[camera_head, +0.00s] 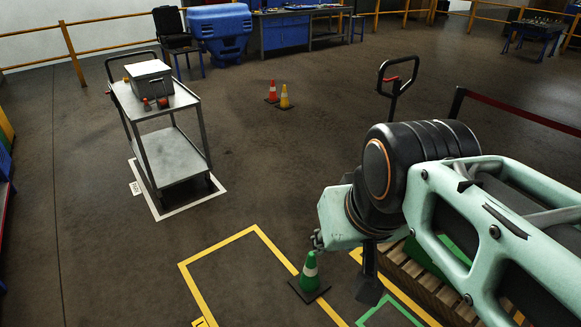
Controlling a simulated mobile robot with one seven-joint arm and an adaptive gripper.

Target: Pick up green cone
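The green cone (310,268) has a white band and a dark square base. It stands upright on the floor at the lower middle, at the right line of a yellow floor outline. My arm reaches in from the right. What looks like my gripper (368,285) is a dark shape pointing down, a little to the right of the cone. A gap of floor shows between them in this view. I cannot make out its fingers or whether they are open.
A grey cart (170,158) with a box (149,78) stands at left. A red cone (272,93) and a yellow cone (284,98) stand farther back. A wooden pallet (425,285) lies beneath my arm; a jack handle (394,88) rises behind it. Floor left of the green cone is clear.

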